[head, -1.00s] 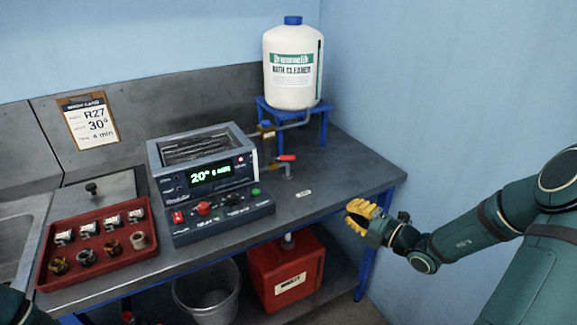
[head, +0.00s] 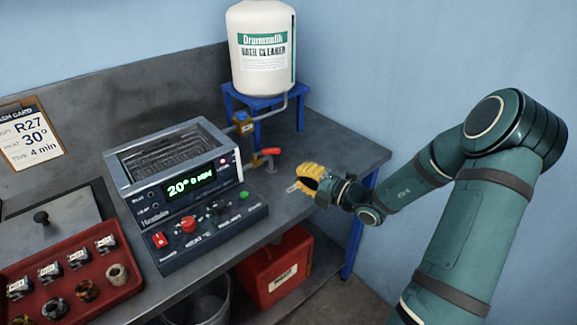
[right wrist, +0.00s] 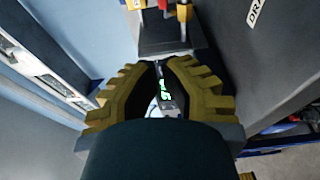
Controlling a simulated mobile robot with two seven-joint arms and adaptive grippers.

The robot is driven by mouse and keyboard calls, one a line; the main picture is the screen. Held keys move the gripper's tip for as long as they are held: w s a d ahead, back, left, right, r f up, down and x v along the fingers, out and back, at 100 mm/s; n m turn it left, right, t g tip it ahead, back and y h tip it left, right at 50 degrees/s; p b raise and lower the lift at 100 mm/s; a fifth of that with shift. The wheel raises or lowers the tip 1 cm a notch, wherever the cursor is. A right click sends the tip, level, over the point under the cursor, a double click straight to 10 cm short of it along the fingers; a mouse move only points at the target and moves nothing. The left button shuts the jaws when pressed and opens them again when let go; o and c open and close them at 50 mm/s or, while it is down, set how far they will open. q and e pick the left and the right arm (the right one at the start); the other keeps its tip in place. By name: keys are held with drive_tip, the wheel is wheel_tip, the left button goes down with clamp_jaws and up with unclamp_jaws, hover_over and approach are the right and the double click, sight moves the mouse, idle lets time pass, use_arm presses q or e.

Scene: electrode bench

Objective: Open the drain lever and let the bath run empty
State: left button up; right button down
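The drain lever (head: 270,151) has a red handle and sits on a small tap on the bench, right of the bath. The bath (head: 165,160) is a grey metal tank with a green display reading 20°; its inside looks dark, and I cannot tell the liquid level. My right gripper (head: 301,181), with yellow fingers, hovers over the bench's right part, to the right of and nearer than the lever, apart from it. In the right wrist view its fingers (right wrist: 167,64) are apart with nothing between them; red and yellow parts show at the top edge. My left gripper is out of view.
A white cleaner bottle (head: 262,60) stands on a blue stand (head: 252,100), with a pipe and a brass valve (head: 243,122) behind the lever. A red tray (head: 125,292) of small parts is at the lower left. A red can (head: 275,266) is under the bench.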

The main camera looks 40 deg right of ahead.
drive_tip(key=b, duration=0.2)
approach(266, 152)
drive_tip(key=w+a, duration=0.2)
drive_tip(key=a, duration=0.2)
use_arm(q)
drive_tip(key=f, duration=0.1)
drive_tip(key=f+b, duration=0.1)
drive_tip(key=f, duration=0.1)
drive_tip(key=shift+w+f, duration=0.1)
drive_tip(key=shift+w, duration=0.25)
use_arm(e)
drive_tip(key=w, duration=0.1)
drive_tip(key=w+d, duration=0.1)
drive_tip(key=w, duration=0.2)
drive_tip(key=shift+w+d+r, duration=0.15)
drive_tip(key=shift+d+r, duration=0.1)
drive_tip(key=shift+r, duration=0.05)
